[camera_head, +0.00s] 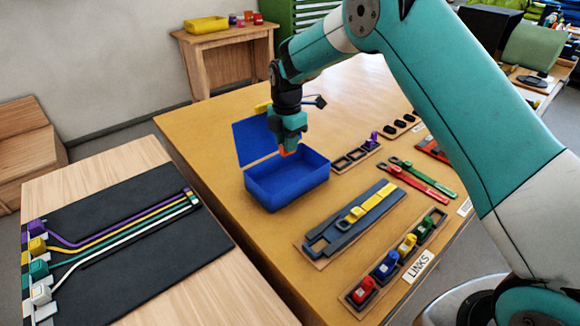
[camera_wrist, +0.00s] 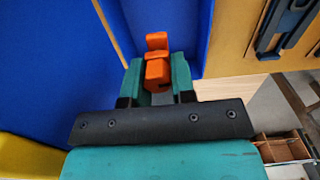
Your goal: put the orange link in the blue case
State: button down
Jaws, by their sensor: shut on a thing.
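The blue case (camera_head: 287,184) stands open on the tan table, its lid raised at the back. My gripper (camera_head: 288,148) points down over the case's opening, near its back side. It is shut on the orange link (camera_head: 287,152), only a small part of which shows in the head view. In the wrist view, the orange link (camera_wrist: 158,68) sits between the two teal fingers of my gripper (camera_wrist: 158,78), with the blue case (camera_wrist: 190,25) around and beyond it. I cannot tell whether the link touches the case floor.
A rack marked LINKS (camera_head: 393,262) holds several coloured links to the right. A board with a grey-blue and yellow strap (camera_head: 352,220) lies just right of the case. A black mat with coloured cords (camera_head: 120,240) is on the left table. Bare table lies left of the case.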

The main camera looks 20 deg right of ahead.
notch_tip(320, 180, down, 10)
jog(key=shift+f+p, duration=0.1)
jog(key=shift+p, duration=1.15)
jog(key=shift+f, duration=0.2)
jog(key=c, duration=1)
grip_release()
jog(key=shift+o, duration=0.2)
